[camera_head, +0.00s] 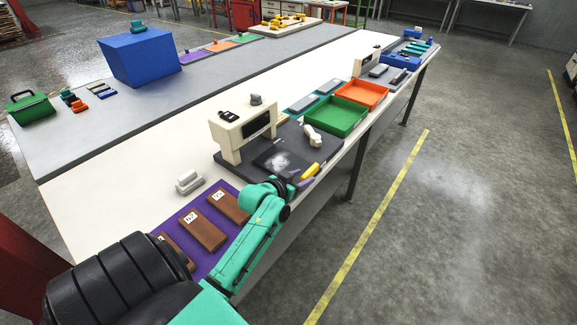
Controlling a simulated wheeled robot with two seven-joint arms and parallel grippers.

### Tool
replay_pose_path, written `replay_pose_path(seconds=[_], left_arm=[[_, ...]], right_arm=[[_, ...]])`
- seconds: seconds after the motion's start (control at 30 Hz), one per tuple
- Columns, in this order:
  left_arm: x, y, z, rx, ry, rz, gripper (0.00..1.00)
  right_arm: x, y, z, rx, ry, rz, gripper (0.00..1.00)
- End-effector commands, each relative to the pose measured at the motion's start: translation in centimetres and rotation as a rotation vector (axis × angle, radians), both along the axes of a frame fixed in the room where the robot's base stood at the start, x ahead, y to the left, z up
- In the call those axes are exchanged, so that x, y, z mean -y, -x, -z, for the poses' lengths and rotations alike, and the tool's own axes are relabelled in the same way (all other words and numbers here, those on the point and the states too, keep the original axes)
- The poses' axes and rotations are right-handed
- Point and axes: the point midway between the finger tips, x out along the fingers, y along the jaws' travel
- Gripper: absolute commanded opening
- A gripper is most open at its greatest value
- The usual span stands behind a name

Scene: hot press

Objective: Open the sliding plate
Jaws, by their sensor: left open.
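The hot press (240,127) is a beige frame standing on a dark base on the long white table. A dark sliding plate (263,160) with a pale, shiny patch lies in front of the frame. A yellow handle-like piece (311,171) is at the plate's near right edge. My left arm reaches up from the bottom left, and my left gripper (298,180) is open beside the yellow piece, close to the table's front edge. The fingers are small here, and I cannot tell whether they touch it. My right gripper is not in view.
A purple mat (205,262) with brown labelled blocks (203,230) lies left of the press. A grey-white object (188,182) stands behind it. A white tool (312,135), a green tray (336,117) and an orange tray (362,94) are to the right. Open floor lies beyond the front edge.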

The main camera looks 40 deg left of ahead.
Motion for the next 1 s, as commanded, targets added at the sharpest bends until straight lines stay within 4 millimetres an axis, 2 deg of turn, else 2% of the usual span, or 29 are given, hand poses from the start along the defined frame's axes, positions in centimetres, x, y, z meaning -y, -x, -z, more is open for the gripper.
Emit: replay_pose_path(seconds=[0.2,0.3,0.4,1.0], left_arm=[[0.2,4.9,-1.7,-0.001,-0.002,0.001,0.53],[0.2,6.7,-2.5,-0.001,-0.002,0.001,0.53],[0.3,7.7,-3.1,-0.001,-0.001,0.0,0.53],[0.7,8.0,-3.0,-0.016,0.0,0.008,0.53]], right_arm=[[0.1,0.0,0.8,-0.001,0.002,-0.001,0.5],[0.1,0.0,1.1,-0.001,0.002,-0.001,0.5],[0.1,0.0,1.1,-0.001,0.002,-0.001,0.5],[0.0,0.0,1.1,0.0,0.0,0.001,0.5]])
